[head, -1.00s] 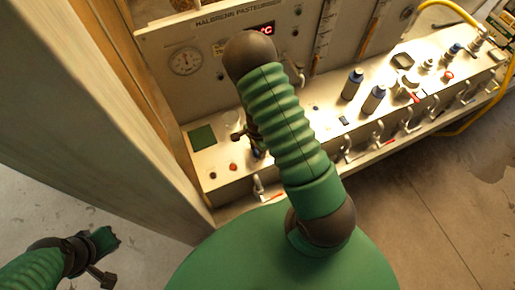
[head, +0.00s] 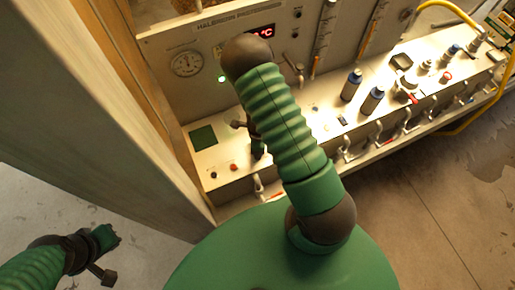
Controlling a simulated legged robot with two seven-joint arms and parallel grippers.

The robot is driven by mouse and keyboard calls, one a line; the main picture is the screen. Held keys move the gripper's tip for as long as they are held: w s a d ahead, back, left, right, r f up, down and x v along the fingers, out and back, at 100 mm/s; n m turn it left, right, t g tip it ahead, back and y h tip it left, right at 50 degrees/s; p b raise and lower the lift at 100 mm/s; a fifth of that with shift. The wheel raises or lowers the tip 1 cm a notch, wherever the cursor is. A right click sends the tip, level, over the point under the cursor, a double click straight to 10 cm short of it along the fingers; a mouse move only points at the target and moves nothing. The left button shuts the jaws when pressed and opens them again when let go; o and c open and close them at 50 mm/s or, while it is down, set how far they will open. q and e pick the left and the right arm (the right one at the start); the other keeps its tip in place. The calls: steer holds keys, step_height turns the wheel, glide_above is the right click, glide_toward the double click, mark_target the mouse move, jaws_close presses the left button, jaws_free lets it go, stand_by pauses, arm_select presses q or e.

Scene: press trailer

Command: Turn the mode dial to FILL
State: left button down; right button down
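My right arm reaches up the middle of the head view and bends down behind its own forearm to the white control ledge (head: 225,155). The visible part of my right gripper (head: 252,136) is a small dark piece at the ledge, just left of the forearm. Its fingertips are mostly hidden, so I cannot tell whether it is open or shut. I cannot make out the mode dial or a FILL mark; the forearm covers part of the ledge. My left gripper (head: 106,255) hangs over the floor at the lower left, away from the panel, its finger state unclear.
The pasteuriser panel (head: 160,48) carries a round gauge (head: 187,63), a lit green lamp (head: 222,78) and a red display (head: 262,32). Blue-topped bottles (head: 352,85), levers and a yellow hose (head: 440,5) lie right. A pale wall (head: 90,90) stands close left.

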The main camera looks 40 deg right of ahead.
steer(key=shift+w+d+r, duration=0.1)
steer(key=shift+d, duration=0.05)
steer(key=c, duration=1.3)
jaws_free()
steer(key=o, duration=0.4)
step_height(320, 180, up, 17)
steer(key=shift+f+p, duration=0.2)
steer(key=shift+p, duration=0.2)
